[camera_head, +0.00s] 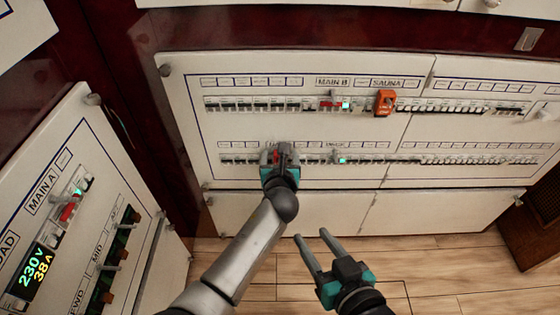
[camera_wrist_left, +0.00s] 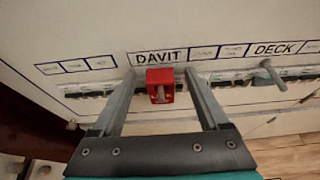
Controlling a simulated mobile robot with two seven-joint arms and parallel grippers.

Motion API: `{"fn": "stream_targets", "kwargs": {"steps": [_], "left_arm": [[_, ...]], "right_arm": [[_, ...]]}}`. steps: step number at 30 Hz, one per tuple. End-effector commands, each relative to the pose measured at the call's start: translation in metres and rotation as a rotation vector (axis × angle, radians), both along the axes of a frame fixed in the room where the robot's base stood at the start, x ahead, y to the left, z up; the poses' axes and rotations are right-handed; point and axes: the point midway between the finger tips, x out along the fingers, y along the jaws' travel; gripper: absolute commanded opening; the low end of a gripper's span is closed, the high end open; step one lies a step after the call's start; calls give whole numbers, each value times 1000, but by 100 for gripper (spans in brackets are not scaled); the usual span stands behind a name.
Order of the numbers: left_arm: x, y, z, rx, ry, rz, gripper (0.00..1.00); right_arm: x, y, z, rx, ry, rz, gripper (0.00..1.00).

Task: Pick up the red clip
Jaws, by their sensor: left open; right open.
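The red clip (camera_wrist_left: 160,92) sits on the lower breaker row under the DAVIT label, between the two fingers of my left gripper (camera_wrist_left: 160,76). The fingers are open, with a small gap on each side of the clip; whether they reach its full depth I cannot tell. In the head view my left gripper (camera_head: 282,152) is at the lower row and hides most of the clip. My right gripper (camera_head: 316,236) is open and empty, in front of the floor below the panel, apart from the clip.
An orange clip (camera_head: 384,102) is on the upper row under the SAUNA label. A grey toggle (camera_wrist_left: 268,74) stands out under DECK, right of the clip. A MAIN A panel (camera_head: 60,215) with a lit display stands at the left. Free room lies above the wooden floor (camera_head: 450,265).

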Motion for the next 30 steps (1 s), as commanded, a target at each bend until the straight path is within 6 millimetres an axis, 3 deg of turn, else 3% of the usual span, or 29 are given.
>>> {"fn": "stream_targets", "kwargs": {"steps": [10, 30], "left_arm": [[1, 0, 0, 0, 0, 0, 76], [1, 0, -1, 0, 0, 0, 1]], "right_arm": [[0, 1, 1, 9, -15, 0, 50], [0, 1, 1, 9, -14, 0, 50]]}}
